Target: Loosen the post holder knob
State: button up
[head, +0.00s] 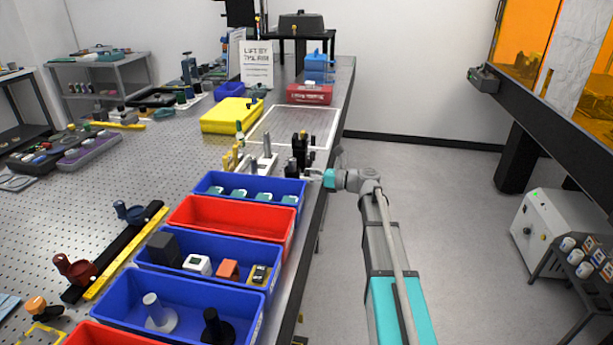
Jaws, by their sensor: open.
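A dark post assembly (299,152) stands upright near the right edge of the optical table, just beyond the blue bin with several teal-topped parts. A silver post on a base (266,158) stands to its left. The post holder knob is too small to make out. My gripper (312,175) reaches in from the right at the table edge, close to the foot of the dark post. It is open, and nothing shows between its fingers. I cannot tell whether it touches the post.
A row of blue and red bins (231,219) lines the table's right side in front of the posts. A white framed panel (314,130) and a yellow case (231,115) lie behind.

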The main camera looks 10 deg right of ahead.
jog(key=c, duration=1)
jog(key=shift+a, duration=0.15)
grip_shut()
jog(key=shift+n, duration=0.3)
jog(key=n, duration=1)
jog(key=shift+n, duration=0.4)
